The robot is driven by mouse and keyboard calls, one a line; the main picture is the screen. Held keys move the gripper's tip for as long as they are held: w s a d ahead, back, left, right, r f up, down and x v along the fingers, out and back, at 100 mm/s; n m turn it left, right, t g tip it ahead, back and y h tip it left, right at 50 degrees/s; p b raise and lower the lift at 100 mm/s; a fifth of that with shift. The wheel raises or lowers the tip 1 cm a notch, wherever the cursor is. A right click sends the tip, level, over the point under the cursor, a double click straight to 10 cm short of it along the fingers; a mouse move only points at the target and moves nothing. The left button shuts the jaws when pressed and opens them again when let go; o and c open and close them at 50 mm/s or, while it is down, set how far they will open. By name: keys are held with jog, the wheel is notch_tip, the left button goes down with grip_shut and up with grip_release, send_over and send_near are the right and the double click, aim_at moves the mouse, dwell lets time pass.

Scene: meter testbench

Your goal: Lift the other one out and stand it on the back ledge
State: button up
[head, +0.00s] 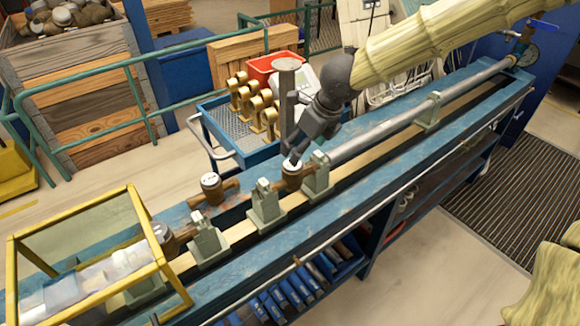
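Several brass water meters with pale round tops show along the blue test bench (375,190). One meter (292,178) sits in the line between two grey-green clamp stands, directly below my gripper. A second meter (211,191) stands upright on the back ledge (180,212), left of the first and apart from the clamps. A third meter (163,238) is in the line farther left, partly hidden by the yellow frame. My gripper (294,157) points down with its fingertips at the top of the first meter. Whether the fingers are closed on it cannot be made out.
Clamp stands (265,205) and (317,176) flank the first meter. A long grey pipe (390,122) runs right. A yellow-framed clear cover (85,240) stands left. Behind, a blue cart (225,150) holds several brass fittings and a red bin (270,67).

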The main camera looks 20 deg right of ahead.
aim_at(297, 166)
jog(key=x, duration=0.3)
jog(key=shift+w+a+f, duration=0.15)
jog(key=shift+w+f, duration=0.1)
jog(key=shift+x, duration=0.9)
jog(key=shift+w+f, duration=0.1)
jog(key=shift+f, duration=0.55)
jog(key=shift+x, duration=2)
jog(key=shift+w+r, duration=0.1)
jog(key=c, duration=1.6)
